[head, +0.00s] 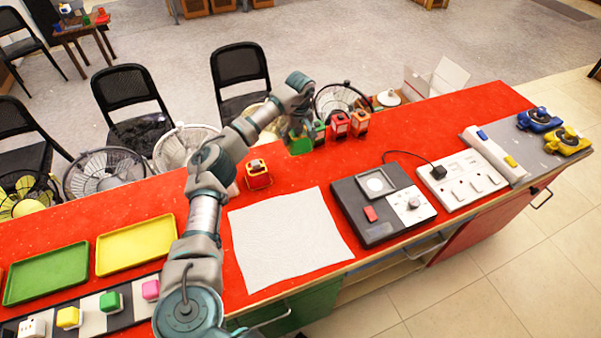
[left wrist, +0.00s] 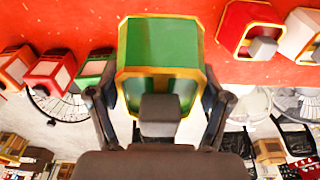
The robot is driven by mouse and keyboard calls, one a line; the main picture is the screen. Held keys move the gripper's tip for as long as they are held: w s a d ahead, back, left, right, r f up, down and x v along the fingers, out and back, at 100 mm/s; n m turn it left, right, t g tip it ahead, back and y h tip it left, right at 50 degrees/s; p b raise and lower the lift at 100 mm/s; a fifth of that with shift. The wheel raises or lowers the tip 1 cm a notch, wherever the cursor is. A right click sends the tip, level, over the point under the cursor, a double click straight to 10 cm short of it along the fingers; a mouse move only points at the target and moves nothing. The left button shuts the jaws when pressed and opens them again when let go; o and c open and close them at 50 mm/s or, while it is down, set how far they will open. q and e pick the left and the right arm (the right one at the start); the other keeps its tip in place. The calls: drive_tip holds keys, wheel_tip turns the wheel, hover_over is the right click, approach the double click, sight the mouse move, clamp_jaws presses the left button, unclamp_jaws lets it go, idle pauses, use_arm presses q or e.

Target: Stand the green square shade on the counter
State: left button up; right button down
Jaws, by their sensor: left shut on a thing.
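A green square shade (left wrist: 160,42) with gold edges sits between the fingers of my left gripper (left wrist: 160,100), which is shut on it. In the head view my left gripper (head: 298,122) is over the far side of the red counter (head: 400,138), and the green shade (head: 299,145) shows just below it, partly covered by the gripper. I cannot tell whether the shade's base touches the counter. My right gripper is in neither view.
Close to the right stand a green lantern (head: 319,132), a red one (head: 340,125) and an orange one (head: 360,122). A red and yellow lantern (head: 257,174) stands left. A white cloth (head: 287,238) and a black device (head: 385,205) lie nearer. Fans and chairs stand beyond.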

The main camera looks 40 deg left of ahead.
use_arm(q)
drive_tip(key=shift+a+f+b, duration=0.2)
drive_tip(key=shift+f, duration=0.3)
drive_tip(key=shift+a+f+b, duration=0.15)
drive_tip(key=shift+a+f, duration=0.05)
drive_tip(key=shift+f, duration=0.6)
drive_tip(key=f, duration=0.2)
drive_tip(key=d+f, duration=0.1)
drive_tip(key=f, duration=0.2)
drive_tip(key=shift+d+b, duration=0.1)
drive_tip(key=shift+b, duration=0.3)
drive_tip(key=f, duration=0.4)
drive_tip(key=shift+a, duration=0.3)
drive_tip(key=shift+a+f, duration=0.1)
drive_tip(key=shift+f, duration=0.1)
drive_tip(key=shift+c, duration=0.5)
drive_tip(key=o, duration=1.2)
drive_tip(key=shift+o, duration=0.2)
drive_tip(key=shift+d, duration=0.25)
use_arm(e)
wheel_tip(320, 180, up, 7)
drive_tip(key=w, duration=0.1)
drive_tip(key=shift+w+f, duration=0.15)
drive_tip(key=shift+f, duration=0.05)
use_arm(q)
drive_tip(key=shift+r, duration=0.1)
